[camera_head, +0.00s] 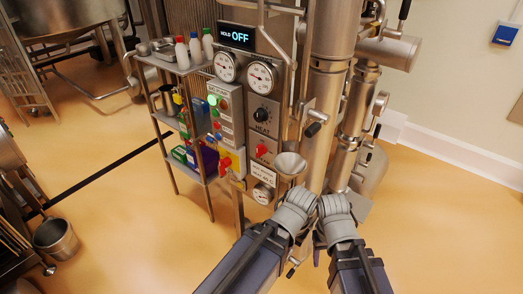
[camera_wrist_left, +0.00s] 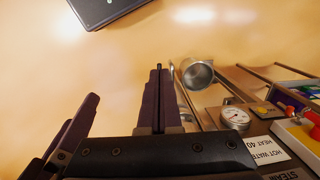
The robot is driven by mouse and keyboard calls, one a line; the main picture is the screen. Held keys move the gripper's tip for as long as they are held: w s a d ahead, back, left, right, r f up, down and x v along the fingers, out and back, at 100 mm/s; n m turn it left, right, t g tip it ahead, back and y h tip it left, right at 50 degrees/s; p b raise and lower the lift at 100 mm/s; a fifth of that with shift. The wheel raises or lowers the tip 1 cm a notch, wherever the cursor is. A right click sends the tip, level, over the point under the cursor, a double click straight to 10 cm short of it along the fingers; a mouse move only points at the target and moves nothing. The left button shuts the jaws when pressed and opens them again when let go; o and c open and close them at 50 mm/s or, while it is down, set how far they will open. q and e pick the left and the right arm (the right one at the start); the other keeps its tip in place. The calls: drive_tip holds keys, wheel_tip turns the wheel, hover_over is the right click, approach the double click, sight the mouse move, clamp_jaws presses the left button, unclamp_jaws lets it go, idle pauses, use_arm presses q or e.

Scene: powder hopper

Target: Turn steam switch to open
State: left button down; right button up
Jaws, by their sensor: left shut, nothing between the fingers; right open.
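The machine's control panel (camera_head: 262,115) stands in the middle of the head view. It carries a black knob marked HEAT and a red knob (camera_head: 262,150) below it. A red and yellow handle (camera_head: 227,162) is on the lower left; it also shows in the left wrist view (camera_wrist_left: 312,122). A label starting STEAM is cut off there; I cannot tell which control it names. My left gripper (camera_wrist_left: 159,72) is shut and empty, clear of the panel. My right gripper (camera_head: 319,243) is open, largely hidden by my arms, below and right of the panel.
A steel funnel (camera_head: 290,165) sticks out beside the panel and also shows in the left wrist view (camera_wrist_left: 196,73). Pipes (camera_head: 328,110) rise on the right. A shelf rack (camera_head: 172,66) with bottles stands left. A display reads HOLD OFF. The front floor is clear.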

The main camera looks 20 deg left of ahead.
use_arm(q)
drive_tip(key=c, duration=1.6)
unclamp_jaws()
drive_tip(key=c, duration=1.4)
unclamp_jaws()
drive_tip(key=shift+w+f, duration=0.15)
drive_tip(key=shift+f, duration=0.1)
drive_tip(key=o, duration=0.5)
drive_tip(key=w+f+n+h+b, duration=0.1)
drive_tip(key=n+b, duration=0.1)
drive_tip(key=w+f+n+t+h+b, duration=0.1)
drive_tip(key=w+f+n+h+b, duration=0.2)
drive_tip(key=w+n+b, duration=0.1)
drive_tip(key=shift+w+f, duration=0.15)
drive_tip(key=shift+f, duration=0.1)
drive_tip(key=shift+c, duration=0.2)
drive_tip(key=shift+o, duration=0.7)
drive_tip(key=w+a+n+t+h+b, duration=0.2)
drive_tip(key=w+n+t+h+b, duration=0.1)
drive_tip(key=w+n, duration=0.2)
drive_tip(key=shift+w+r+n+h, duration=0.15)
drive_tip(key=shift+w+n+h, duration=0.2)
drive_tip(key=shift+n, duration=0.55)
drive_tip(key=n+t+b, duration=0.4)
drive_tip(key=n+t, duration=0.9)
drive_tip(key=n, duration=1)
approach(257, 151)
drive_tip(key=shift+x, duration=4.35)
drive_tip(key=shift+r, duration=0.15)
drive_tip(key=shift+c, duration=0.2)
